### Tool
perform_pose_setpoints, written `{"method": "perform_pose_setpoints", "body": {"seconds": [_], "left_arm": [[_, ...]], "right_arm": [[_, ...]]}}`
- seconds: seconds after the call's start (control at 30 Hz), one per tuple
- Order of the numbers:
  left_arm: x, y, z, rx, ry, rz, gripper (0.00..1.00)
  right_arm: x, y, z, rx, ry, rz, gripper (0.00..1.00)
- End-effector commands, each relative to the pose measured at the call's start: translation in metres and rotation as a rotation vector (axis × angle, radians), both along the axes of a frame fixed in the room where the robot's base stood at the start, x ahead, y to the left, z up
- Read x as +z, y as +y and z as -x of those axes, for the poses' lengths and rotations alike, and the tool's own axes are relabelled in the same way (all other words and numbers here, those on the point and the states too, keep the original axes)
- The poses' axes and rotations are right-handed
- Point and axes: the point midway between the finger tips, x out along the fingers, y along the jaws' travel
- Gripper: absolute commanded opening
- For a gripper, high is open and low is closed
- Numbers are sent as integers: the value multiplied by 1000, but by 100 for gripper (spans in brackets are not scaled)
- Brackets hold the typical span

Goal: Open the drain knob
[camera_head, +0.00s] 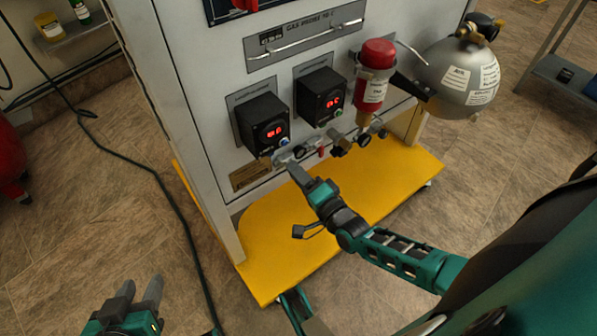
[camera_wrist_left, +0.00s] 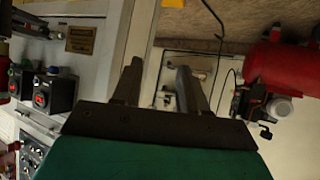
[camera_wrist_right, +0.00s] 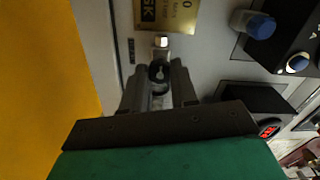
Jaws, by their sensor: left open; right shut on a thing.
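The drain knob (camera_wrist_right: 158,71) shows in the right wrist view as a small black part on a silver fitting, below a gold label plate. My right gripper (camera_wrist_right: 158,82) is shut on it, with a finger on each side. In the head view my right gripper (camera_head: 291,164) reaches the low front of the white cabinet (camera_head: 195,90), at the left end of the row of valves; its fingers hide most of the knob there. My left gripper (camera_head: 141,291) is open and empty over the floor at the lower left, away from the cabinet.
Two black display boxes (camera_head: 262,124) sit just above the valves. A red-capped filter (camera_head: 376,72) and a grey tank (camera_head: 455,78) are at the right. A yellow base plate (camera_head: 375,205) juts out below. A black cable (camera_head: 165,190) crosses the left floor.

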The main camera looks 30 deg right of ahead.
Motion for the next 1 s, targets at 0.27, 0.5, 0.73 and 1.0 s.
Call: {"method": "perform_pose_setpoints", "body": {"seconds": [0.27, 0.5, 0.73, 1.0], "left_arm": [[2, 2, 3, 2, 7, -5, 43], [2, 4, 4, 4, 12, -10, 43], [7, 5, 3, 7, 1, -10, 43], [9, 6, 3, 9, 1, -13, 43]], "right_arm": [[1, 0, 0, 0, -35, 258, 0], [0, 1, 1, 1, -66, 486, 0], [0, 0, 1, 1, -96, 700, 0], [0, 0, 1, 0, -132, 955, 0]]}}
